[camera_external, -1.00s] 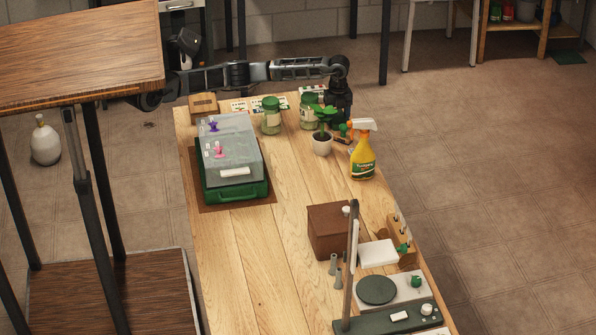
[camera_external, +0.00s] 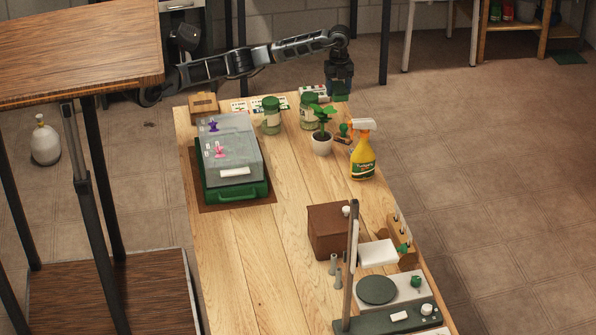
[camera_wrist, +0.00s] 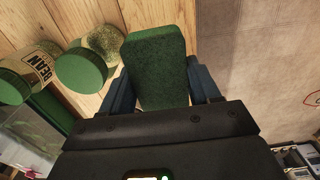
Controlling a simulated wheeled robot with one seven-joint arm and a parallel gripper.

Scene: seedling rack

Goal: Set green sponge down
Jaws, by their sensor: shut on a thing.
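The green sponge (camera_wrist: 158,62) is a dark green block in the middle of the wrist view. My gripper (camera_wrist: 160,85) is shut on it, with one finger on each side. In the external view my gripper (camera_external: 340,92) points down above the far right end of the wooden table (camera_external: 265,265). In that view only a small green bit of the sponge (camera_external: 341,98) shows below the fingers. The sponge appears to be held above the table's level.
Two green-lidded jars (camera_external: 271,116) (camera_external: 309,112) stand near my gripper. A potted plant (camera_external: 321,143) and a yellow spray bottle (camera_external: 363,155) stand in front of it. A green case with a clear cover (camera_external: 232,195) is at left. The table's middle front is clear.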

